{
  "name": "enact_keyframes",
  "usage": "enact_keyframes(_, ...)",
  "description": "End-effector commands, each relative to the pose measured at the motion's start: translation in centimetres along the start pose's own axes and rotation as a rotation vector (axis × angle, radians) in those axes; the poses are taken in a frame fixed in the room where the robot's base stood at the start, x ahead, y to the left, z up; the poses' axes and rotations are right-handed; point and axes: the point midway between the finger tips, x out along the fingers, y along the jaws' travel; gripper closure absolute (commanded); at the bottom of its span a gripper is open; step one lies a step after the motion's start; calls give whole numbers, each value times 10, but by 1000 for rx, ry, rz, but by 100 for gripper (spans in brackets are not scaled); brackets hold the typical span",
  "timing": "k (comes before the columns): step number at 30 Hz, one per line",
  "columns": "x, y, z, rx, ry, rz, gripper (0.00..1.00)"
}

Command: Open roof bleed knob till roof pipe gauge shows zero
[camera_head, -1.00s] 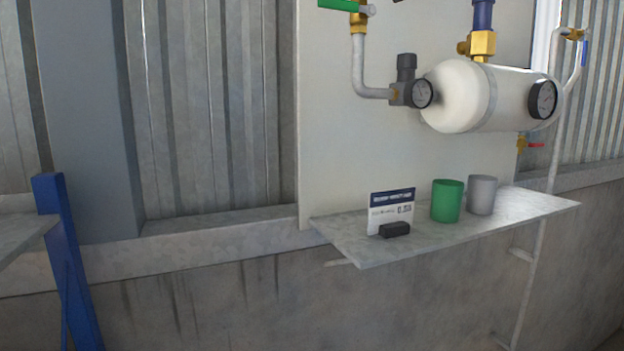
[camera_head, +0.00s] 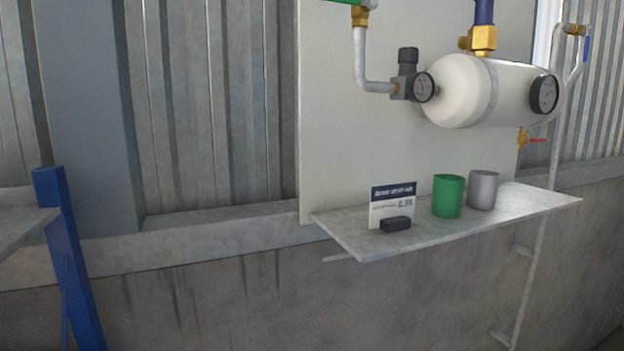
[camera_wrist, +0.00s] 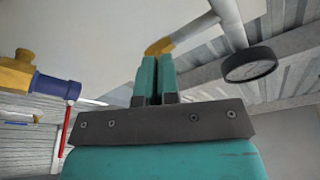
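My gripper (camera_wrist: 158,78) shows only in the wrist view. Its two teal fingers stand close together with a thin dark gap and nothing clearly held between them. A brass fitting (camera_wrist: 160,47) on a grey pipe (camera_wrist: 198,28) lies just beyond the fingertips; I cannot tell whether they touch it. A black round gauge (camera_wrist: 250,65), right of the fingers, looks like the roof pipe gauge; its face is seen at a slant and its reading is too small to tell. I cannot make out the bleed knob for sure.
In the head view, a white tank (camera_head: 465,90) with two gauges hangs above a grey shelf (camera_head: 370,245). The shelf bears a green cup (camera_head: 448,196), a grey cup (camera_head: 483,190), a sign (camera_head: 391,205) and a black block (camera_head: 396,223). A blue post (camera_head: 68,260) stands left.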

Motion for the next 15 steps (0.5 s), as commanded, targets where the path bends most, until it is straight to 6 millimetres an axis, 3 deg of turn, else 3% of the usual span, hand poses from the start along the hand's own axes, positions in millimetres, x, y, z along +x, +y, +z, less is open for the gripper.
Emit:
enact_keyframes(11, 0, 3, 6, 1, 9, 7, 100)
enact_keyframes(15, -9, 4, 7, 1, 5, 7, 100)
